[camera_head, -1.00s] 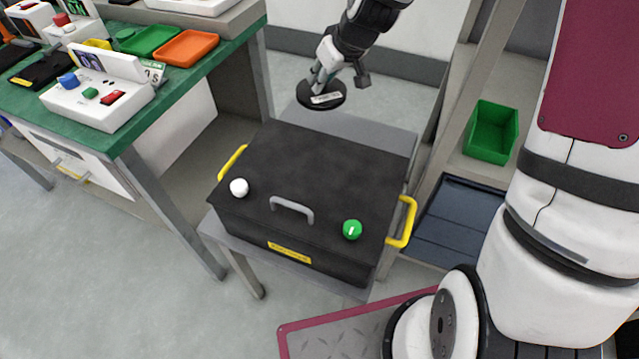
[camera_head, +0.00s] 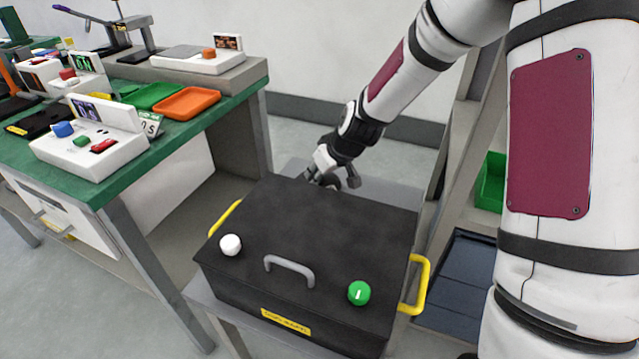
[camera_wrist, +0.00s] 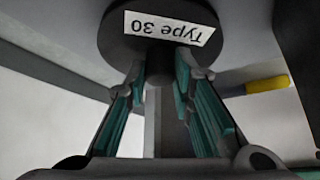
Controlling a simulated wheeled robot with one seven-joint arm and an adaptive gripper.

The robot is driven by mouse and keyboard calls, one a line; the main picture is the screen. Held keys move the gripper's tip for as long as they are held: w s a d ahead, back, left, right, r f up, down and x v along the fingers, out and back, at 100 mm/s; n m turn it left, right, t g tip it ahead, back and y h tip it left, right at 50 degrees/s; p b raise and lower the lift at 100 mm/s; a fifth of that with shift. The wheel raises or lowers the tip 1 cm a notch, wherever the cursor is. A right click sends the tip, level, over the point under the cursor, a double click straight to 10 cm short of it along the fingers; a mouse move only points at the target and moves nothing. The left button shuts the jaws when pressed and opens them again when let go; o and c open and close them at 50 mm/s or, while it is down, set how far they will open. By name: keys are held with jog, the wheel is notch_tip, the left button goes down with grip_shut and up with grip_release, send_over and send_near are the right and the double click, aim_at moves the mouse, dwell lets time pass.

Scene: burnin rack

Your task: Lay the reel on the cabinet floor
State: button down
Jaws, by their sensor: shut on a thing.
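The reel (camera_wrist: 150,52) is a black disc with a white "Type 30" label, seen at the top of the wrist view. My gripper (camera_wrist: 163,72) is shut on the reel's dark hub, with a teal-padded finger on each side. In the head view my gripper (camera_head: 320,179) is low behind the far edge of the black lidded box, and the reel is hidden there. I cannot tell whether the reel touches anything below it. Which structure is the cabinet is not clear; a white door (camera_head: 85,215) stands under the green bench.
The black box (camera_head: 320,225) has a grey lid handle, white and green knobs and yellow side handles (camera_head: 418,285). The green bench (camera_head: 190,125) with devices and trays stands left. A shelf with a green bin (camera_head: 490,183) is at right. Open floor (camera_head: 40,300) lies front left.

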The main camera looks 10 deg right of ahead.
jog(key=shift+f, duration=0.9)
jog(key=shift+f+b, duration=0.2)
jog(key=shift+b, duration=0.2)
jog(key=c, duration=1.4)
grip_release()
jog(key=shift+o, duration=0.2)
